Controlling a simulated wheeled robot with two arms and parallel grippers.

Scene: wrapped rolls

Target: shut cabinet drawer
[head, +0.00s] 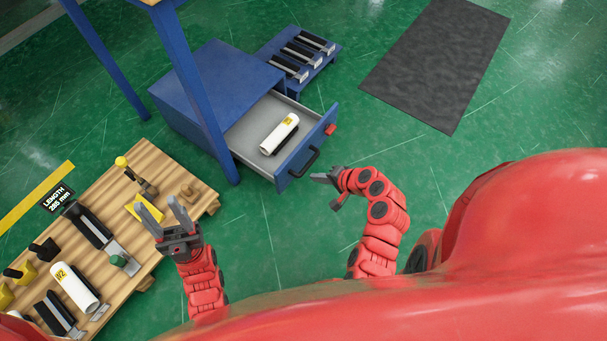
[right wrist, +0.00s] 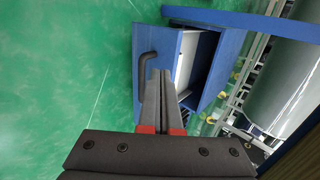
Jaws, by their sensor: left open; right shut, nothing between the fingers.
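The blue cabinet (head: 205,85) stands on the floor with its grey-lined drawer (head: 245,128) pulled out. The drawer's blue front (head: 322,140) carries a black handle (head: 304,164). A white wrapped roll (head: 279,134) with a yellow label lies in the drawer. My right gripper (head: 316,177) is shut and empty, just outside the drawer front near the handle. In the right wrist view its fingers (right wrist: 162,78) overlap the front beside the handle (right wrist: 146,68); whether they touch it I cannot tell. My left gripper (head: 165,212) is open and empty above the wooden pallet's edge.
The wooden pallet (head: 200,209) at left holds another white roll (head: 75,287), black tools and yellow blocks. A blue table leg (head: 205,105) stands before the cabinet. A blue rack (head: 330,53) with black items stands behind the drawer. A dark mat (head: 440,60) lies on open green floor at right.

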